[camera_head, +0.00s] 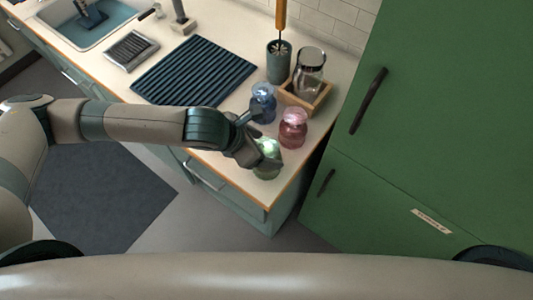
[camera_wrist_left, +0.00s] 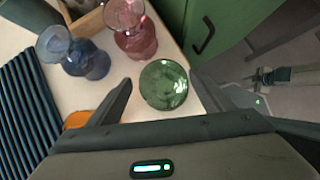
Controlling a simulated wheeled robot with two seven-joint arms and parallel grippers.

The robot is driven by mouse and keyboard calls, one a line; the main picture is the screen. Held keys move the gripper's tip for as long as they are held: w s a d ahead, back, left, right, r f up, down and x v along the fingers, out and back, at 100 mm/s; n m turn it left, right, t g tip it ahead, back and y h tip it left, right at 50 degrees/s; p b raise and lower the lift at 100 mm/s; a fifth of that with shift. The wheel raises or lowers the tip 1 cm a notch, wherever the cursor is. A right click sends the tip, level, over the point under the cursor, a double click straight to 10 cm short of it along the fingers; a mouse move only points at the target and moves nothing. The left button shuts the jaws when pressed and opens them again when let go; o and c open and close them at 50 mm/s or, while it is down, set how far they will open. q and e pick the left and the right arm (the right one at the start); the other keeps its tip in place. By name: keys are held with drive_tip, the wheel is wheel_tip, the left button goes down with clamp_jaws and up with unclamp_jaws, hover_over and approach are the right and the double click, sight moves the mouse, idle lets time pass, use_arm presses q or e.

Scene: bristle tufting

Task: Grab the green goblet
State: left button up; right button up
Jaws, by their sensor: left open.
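The green goblet (camera_head: 266,160) stands near the front corner of the counter in the head view, partly hidden by my left gripper (camera_head: 258,144). In the left wrist view the green goblet (camera_wrist_left: 164,84) shows from above as a round green glass. My left gripper (camera_wrist_left: 160,88) is open, with one finger on each side of the goblet. I cannot tell whether either finger touches it. My right gripper is not in view.
A pink goblet (camera_head: 293,128) and a blue goblet (camera_head: 263,103) stand close behind. A wooden tray (camera_head: 318,104) holds a glass jar (camera_head: 308,72). A dark ribbed mat (camera_head: 194,71) lies to the left. A green cabinet (camera_head: 440,110) rises at right.

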use_arm(q)
drive_tip(key=x, duration=0.1)
drive_tip(key=p+x, duration=0.1)
drive_tip(key=x, duration=0.1)
drive_tip(key=shift+s+d+r, duration=0.1)
drive_tip(key=shift+s+d, duration=0.1)
drive_tip(key=shift+s, duration=0.05)
drive_tip(key=shift+w+d+f, duration=0.2)
drive_tip(key=shift+d+f, duration=0.05)
drive_tip(key=shift+f, duration=0.4)
drive_tip(key=c, duration=1.4)
